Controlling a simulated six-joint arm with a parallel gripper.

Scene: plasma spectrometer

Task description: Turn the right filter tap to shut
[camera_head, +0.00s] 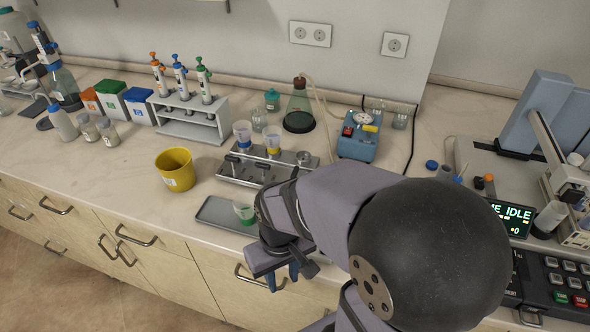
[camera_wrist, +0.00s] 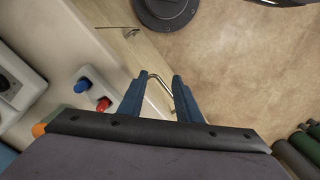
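The metal filter manifold (camera_head: 228,176) stands on the bench in the head view, left of my arm. Two filter cups rise from it, a left one (camera_head: 243,133) and a right one (camera_head: 272,139). The right filter tap (camera_head: 262,166) is a small dark handle on the manifold's front. The left tap (camera_head: 233,159) looks similar. The exact angle of each handle is too small to tell. My gripper (camera_head: 283,279) is in front of the bench edge, apart from the taps. In the wrist view its blue fingers (camera_wrist: 158,88) are apart with nothing between them.
A grey tray (camera_head: 213,212) with a small green-filled cup (camera_head: 244,213) lies in front of the manifold. A yellow bucket (camera_head: 176,170) stands left. A blue pump box (camera_head: 356,139) and a flask (camera_head: 299,106) stand behind. Drawer handles (camera_head: 262,282) project from the cabinet below.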

